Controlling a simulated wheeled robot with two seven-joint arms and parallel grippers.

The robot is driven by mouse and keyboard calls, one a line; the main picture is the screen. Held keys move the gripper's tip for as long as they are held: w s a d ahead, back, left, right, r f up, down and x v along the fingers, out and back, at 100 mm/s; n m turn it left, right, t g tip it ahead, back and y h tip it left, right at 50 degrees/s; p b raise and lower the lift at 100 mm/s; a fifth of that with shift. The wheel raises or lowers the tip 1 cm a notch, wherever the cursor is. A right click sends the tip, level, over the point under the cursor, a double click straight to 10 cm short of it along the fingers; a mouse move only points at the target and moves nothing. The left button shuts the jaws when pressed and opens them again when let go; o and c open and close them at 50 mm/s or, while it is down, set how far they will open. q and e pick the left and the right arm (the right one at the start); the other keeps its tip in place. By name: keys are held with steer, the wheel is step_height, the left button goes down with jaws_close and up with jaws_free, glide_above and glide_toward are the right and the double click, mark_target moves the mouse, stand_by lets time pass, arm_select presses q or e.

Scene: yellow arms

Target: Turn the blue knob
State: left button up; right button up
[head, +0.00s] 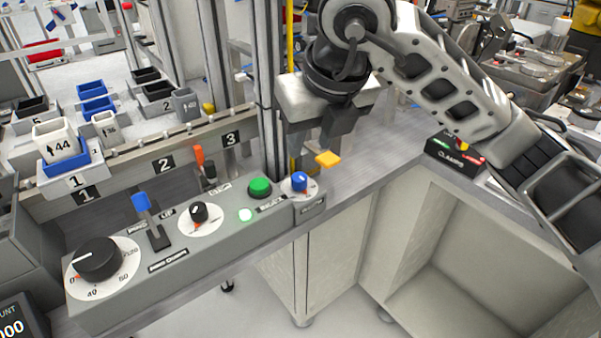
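The blue knob (300,182) sits on a white round dial at the right end of the grey control panel (200,250). My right gripper (311,158) hangs above and slightly right of the knob, pointing down. Its dark fingers are apart with a gap between them, and a yellow tip shows on the right finger. Nothing is seen between the fingers, and they appear clear of the knob. My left gripper is out of view.
Left of the knob are a green button (259,188), a small black knob (198,212), a blue-topped lever (148,217) and a large black dial (98,259). A metal post (268,80) stands behind the panel. A black box (454,152) lies on the counter at right.

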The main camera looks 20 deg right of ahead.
mark_target(300, 176)
steer(key=x, duration=0.9)
steer(key=shift+w+f, duration=0.1)
steer(key=shift+f, duration=0.1)
steer(key=c, duration=0.7)
